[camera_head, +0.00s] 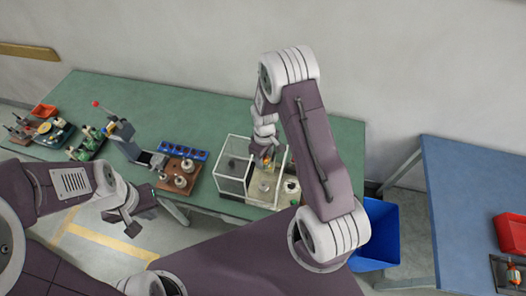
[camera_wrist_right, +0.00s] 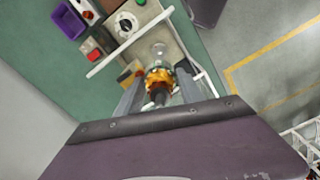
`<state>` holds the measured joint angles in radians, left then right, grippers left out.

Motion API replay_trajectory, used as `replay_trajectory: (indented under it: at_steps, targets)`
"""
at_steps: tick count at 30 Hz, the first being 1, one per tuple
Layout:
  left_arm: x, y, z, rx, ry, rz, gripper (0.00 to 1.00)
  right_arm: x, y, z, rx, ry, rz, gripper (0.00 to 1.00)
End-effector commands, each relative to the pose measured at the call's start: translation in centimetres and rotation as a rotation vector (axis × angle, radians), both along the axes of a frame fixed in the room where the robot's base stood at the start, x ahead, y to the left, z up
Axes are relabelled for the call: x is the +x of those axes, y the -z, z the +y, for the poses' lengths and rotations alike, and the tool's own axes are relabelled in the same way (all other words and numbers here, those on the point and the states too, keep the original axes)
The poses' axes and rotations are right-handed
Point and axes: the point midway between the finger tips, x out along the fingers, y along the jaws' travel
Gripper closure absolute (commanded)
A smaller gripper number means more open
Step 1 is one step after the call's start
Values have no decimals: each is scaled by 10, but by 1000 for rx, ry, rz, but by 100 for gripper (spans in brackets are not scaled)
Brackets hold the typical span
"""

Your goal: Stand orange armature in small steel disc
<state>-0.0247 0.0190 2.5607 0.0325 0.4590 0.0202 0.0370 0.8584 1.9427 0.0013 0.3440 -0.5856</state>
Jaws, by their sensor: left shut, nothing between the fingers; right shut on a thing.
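The orange armature (camera_wrist_right: 159,75) with a dark shaft is between the fingers of my right gripper (camera_wrist_right: 158,92) in the right wrist view. In the head view its orange part (camera_head: 267,161) shows just below my right gripper (camera_head: 265,152), over the clear-walled station. A small round steel piece (camera_wrist_right: 159,50) lies just beyond the armature in the right wrist view; I cannot tell whether they touch or whether it is the small steel disc. My left gripper (camera_head: 140,217) is shut and empty, in front of the table's front edge.
The station's clear guard box (camera_head: 233,165) stands beside my right gripper. A brown board with steel discs (camera_head: 180,182), a blue bin strip (camera_head: 183,150) and a lever press (camera_head: 122,135) stand to the left. The green table (camera_head: 190,110) is clear at the back.

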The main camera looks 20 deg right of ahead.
Motion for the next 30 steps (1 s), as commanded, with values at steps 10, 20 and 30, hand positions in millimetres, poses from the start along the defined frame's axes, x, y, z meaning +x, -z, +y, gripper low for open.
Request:
replay_trajectory:
  at_steps: [10,20,30]
  targets:
    - [0,47,0,0,0,-1,100,1,98,0,-1,0,-3,100]
    - [0,50,0,0,0,-1,100,2,111,0,0,0,-6,100]
    - [0,70,0,0,0,-1,100,2,137,0,0,0,-5,100]
